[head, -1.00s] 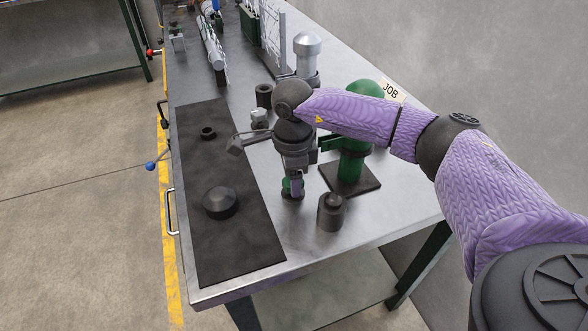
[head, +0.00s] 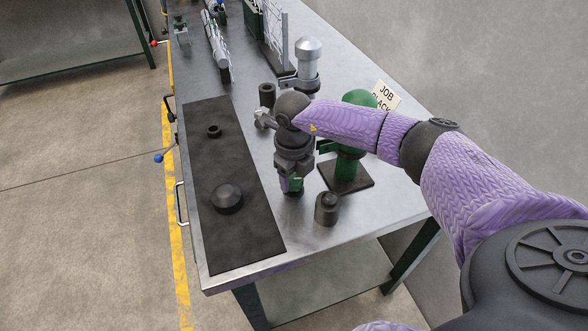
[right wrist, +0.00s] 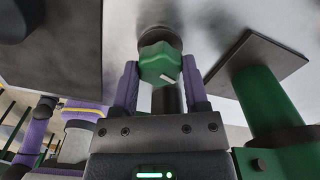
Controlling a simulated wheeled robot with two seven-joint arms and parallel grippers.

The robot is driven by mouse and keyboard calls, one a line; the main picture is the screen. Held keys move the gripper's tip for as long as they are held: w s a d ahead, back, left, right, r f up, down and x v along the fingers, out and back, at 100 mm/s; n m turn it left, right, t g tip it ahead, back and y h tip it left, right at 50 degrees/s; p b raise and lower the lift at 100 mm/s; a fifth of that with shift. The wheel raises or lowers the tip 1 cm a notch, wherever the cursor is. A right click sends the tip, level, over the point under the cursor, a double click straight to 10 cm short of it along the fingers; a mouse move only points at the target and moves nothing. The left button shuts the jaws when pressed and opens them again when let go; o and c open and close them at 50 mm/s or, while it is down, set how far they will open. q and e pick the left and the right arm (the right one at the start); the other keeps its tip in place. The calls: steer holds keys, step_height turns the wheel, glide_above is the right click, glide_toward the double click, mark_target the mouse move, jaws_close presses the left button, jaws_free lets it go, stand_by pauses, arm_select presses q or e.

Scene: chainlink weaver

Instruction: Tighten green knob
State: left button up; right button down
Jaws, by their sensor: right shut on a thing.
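The green knob (right wrist: 160,62) has a lobed rim and a small white mark on its right side. It sits on a dark round base (right wrist: 160,36) on the metal bench. My right gripper (right wrist: 161,80) points down, with a purple finger on each side of the knob, shut on it. My left gripper is not in view.
A green post on a dark square plate (head: 358,178) stands close to the right of the gripper. A dark cylinder (head: 327,210) stands in front. A black mat (head: 240,240) with a dark dome (head: 227,199) and ring (head: 213,131) lies left. A JOB sign (head: 386,95) stands behind.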

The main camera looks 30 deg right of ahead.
steer(key=m+p, duration=0.1)
steer(key=m, duration=0.1)
steer(key=m+p, duration=0.1)
steer(key=m, duration=0.1)
steer(key=shift+r+m, duration=0.2)
steer(key=shift+m, duration=0.1)
steer(key=m+p, duration=0.3)
steer(key=m, duration=0.1)
steer(key=m+p, duration=0.3)
steer(key=m, duration=0.3)
steer(key=shift+f+m+p, duration=0.15)
steer(key=shift+m+p, duration=0.2)
steer(key=shift+m, duration=0.55)
steer(key=shift+c, duration=0.5)
jaws_free()
